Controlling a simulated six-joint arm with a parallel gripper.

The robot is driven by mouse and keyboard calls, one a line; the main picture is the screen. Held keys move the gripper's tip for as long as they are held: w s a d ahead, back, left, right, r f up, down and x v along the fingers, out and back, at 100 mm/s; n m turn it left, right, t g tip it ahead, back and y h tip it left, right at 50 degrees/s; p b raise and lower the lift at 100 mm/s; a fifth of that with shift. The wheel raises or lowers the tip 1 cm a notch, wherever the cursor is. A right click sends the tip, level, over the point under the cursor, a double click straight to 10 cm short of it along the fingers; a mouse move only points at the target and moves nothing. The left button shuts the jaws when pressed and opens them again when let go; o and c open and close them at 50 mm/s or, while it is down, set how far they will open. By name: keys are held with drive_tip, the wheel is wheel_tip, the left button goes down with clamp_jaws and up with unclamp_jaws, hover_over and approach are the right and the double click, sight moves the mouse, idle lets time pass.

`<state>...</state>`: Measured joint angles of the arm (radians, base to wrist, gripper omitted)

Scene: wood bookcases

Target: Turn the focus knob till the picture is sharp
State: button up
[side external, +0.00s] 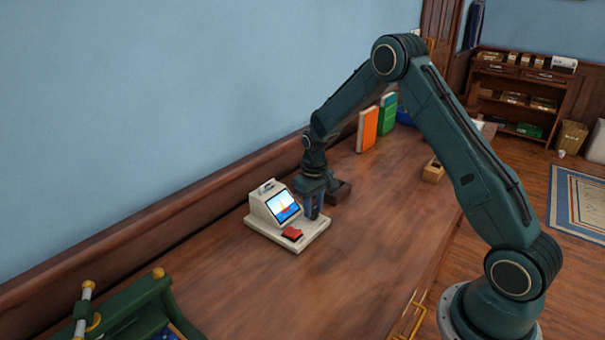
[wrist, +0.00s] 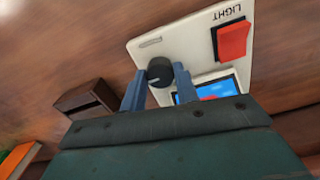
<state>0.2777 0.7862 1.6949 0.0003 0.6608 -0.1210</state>
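A cream viewer (side external: 262,207) with a tilted screen (side external: 284,206) stands on the wooden top by the wall. The screen shows a blue, yellow and red picture; it is too small to judge its sharpness. In the wrist view the screen (wrist: 212,88) is partly hidden by my gripper's body. The dark round focus knob (wrist: 160,72) sits on the cream base plate (wrist: 190,50). My gripper (wrist: 160,83) has one blue finger on each side of the knob, close against it, and looks shut on it. In the side view my gripper (side external: 313,209) hides the knob.
A red switch (side external: 292,234) marked LIGHT is on the plate beside the knob. A small dark box (side external: 340,192) stands close behind my gripper. Orange (side external: 367,129) and green (side external: 387,114) upright books are farther back. The top's front middle is clear.

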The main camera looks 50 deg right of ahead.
drive_tip(key=shift+c, duration=1.4)
drive_tip(key=shift+m, duration=3.3)
drive_tip(key=o, duration=1)
drive_tip(key=shift+c, duration=0.2)
